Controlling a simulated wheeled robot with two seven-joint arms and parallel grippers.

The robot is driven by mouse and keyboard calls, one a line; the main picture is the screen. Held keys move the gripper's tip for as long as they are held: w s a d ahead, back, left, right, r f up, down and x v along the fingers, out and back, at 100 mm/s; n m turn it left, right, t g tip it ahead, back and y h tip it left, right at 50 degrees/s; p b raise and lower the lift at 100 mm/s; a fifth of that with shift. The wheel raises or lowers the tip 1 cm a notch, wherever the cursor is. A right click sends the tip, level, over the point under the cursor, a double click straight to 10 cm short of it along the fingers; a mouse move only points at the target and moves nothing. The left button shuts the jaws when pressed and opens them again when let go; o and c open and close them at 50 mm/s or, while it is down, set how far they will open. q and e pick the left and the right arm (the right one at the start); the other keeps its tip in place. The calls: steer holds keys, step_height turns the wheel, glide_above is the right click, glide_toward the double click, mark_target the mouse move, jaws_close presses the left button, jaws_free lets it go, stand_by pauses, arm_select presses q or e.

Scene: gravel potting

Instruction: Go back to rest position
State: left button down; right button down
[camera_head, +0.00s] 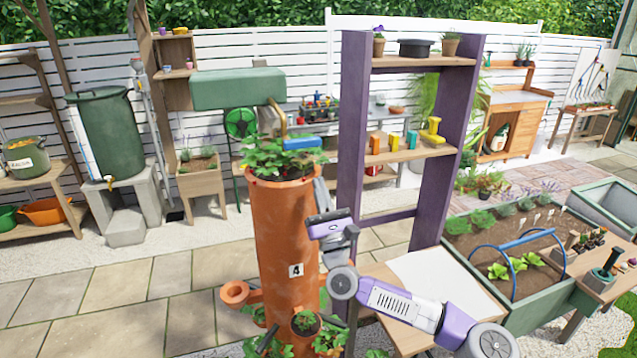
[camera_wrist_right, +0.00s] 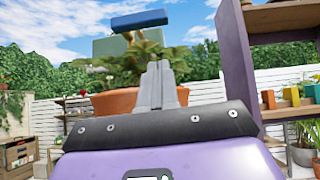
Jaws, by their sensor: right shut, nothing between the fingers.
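My right gripper (camera_head: 320,190) is in the middle of the head view, its fingers pointing up beside the right side of the tall terracotta planter (camera_head: 280,225) marked 4. Its fingers are shut and empty; they also show in the right wrist view (camera_wrist_right: 160,85), upright in front of the planter's rim (camera_wrist_right: 115,103). I cannot tell whether the gripper touches the planter. The purple and white right arm comes in from the lower right. My left gripper does not show. Leafy plants (camera_head: 275,158) grow from the planter's top, and a blue block-like thing (camera_head: 302,143) shows above its rim.
A purple shelf unit (camera_head: 352,130) stands close to the right of the gripper. A wooden table with a white sheet (camera_head: 430,280) lies behind the right arm. A green raised bed (camera_head: 540,305) is at the right. Paving at the left (camera_head: 120,285) is clear.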

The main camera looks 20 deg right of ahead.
steer(key=v, duration=0.7)
steer(key=a+f+n+g+y, duration=1.1)
steer(key=a+f+n, duration=0.5)
steer(key=a+f, duration=0.75)
steer(key=s+a+f+n+g, duration=0.2)
steer(key=s+f+n+g, duration=0.25)
steer(key=f, duration=0.35)
steer(key=s+a+f+n+g, duration=0.2)
steer(key=s+f+n+g, duration=0.1)
steer(key=s+f, duration=0.4)
steer(key=s+d+f+n+g+h, duration=0.3)
steer(key=s+d+f+n+g, duration=0.1)
steer(key=s+f, duration=0.3)
steer(key=s+d+f+n+g+h, duration=0.2)
steer(key=s+d+f+n+g, duration=0.2)
steer(key=s+d+f, duration=0.3)
steer(key=s+f+n, duration=0.1)
steer(key=s, duration=0.2)
steer(key=shift+h+b, duration=0.4)
steer(key=shift+s+d+n, duration=0.15)
steer(key=shift+n, duration=0.1)
